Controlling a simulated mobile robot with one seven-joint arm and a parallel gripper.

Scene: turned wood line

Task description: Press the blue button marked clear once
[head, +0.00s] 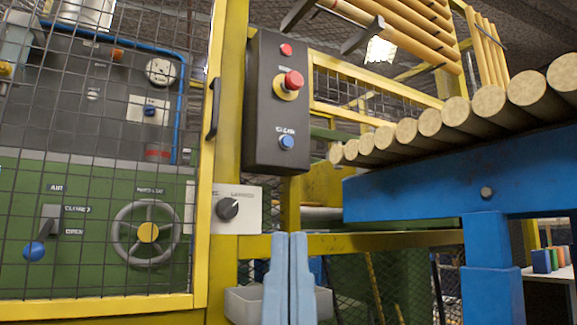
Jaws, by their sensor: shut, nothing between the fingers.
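The blue button (287,142) is a small round cap low on a dark control box (262,110). The lettering just above it is small and looks like "CLEAR". The box hangs on a yellow post in the upper middle of the head view. My gripper (288,238) shows at the bottom centre, its two pale blue fingers upright and together, with nothing between them. In the picture its tips are well below the blue button and apart from it. No part of the button is hidden.
The box also bears a red mushroom button (293,81) on yellow and a small red button (286,50). Below is a rotary knob (228,208). A mesh gate (100,305) stands left. A blue conveyor frame (420,190) with several logs (489,101) stands right.

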